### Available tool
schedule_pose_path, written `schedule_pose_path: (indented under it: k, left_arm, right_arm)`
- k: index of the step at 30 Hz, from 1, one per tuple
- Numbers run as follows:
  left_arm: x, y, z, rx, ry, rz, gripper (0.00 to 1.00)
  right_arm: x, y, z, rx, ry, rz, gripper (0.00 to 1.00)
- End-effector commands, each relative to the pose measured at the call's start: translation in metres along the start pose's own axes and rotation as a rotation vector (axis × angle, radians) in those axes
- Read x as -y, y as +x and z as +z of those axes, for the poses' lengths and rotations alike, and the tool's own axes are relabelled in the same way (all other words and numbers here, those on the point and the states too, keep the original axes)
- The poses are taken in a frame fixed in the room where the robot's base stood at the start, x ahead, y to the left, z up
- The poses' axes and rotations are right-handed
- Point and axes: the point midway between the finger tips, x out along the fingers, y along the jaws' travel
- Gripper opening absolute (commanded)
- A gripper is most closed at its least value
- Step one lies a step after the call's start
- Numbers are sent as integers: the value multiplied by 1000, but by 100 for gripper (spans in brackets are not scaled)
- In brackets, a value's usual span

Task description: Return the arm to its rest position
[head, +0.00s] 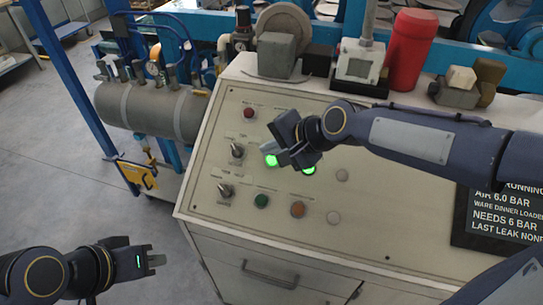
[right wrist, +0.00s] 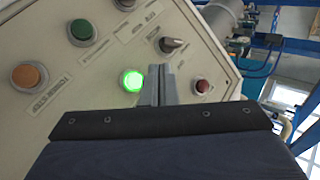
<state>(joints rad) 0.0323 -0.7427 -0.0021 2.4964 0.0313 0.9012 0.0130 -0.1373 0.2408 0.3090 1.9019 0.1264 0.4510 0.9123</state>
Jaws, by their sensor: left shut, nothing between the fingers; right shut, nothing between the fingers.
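My right arm reaches in from the right over the control panel (head: 225,165). My left gripper (head: 155,260) is shut and empty, held over the floor at the lower left, apart from the panel.
The panel carries a red button (head: 249,113), selector switches (head: 236,150), an unlit green button (head: 262,201) and an orange button (head: 297,209). A red cylinder (head: 410,50) and metal parts stand behind it. A dark text display (head: 500,222) is at right. Grey floor (head: 60,170) is open at left.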

Motion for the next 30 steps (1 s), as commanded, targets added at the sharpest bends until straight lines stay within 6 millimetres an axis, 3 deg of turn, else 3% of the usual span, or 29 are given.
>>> schedule_pose_path:
  k: [7, 11, 16, 21, 25, 30]
  left_arm:
    - [0, 0, 0, 0, 0, 0, 0]
    - [0, 0, 0, 0, 0, 0, 0]
    - [0, 0, 0, 0, 0, 0, 0]
    - [0, 0, 0, 0, 0, 0, 0]
    - [0, 0, 0, 0, 0, 0, 0]
    - [0, 0, 0, 0, 0, 0, 0]
  right_arm:
    - [-2, -3, -1, -4, -7, 2, 0]
    - [-20, -29, -7, -42, -74, 30, 0]
    - [-86, -99, -9, -123, -263, 130, 0]
    - [-164, -155, 13, -155, -434, 235, 0]
    - [-207, -175, 36, -149, -527, 280, 0]
    - [-235, -182, 54, -134, -595, 303, 0]
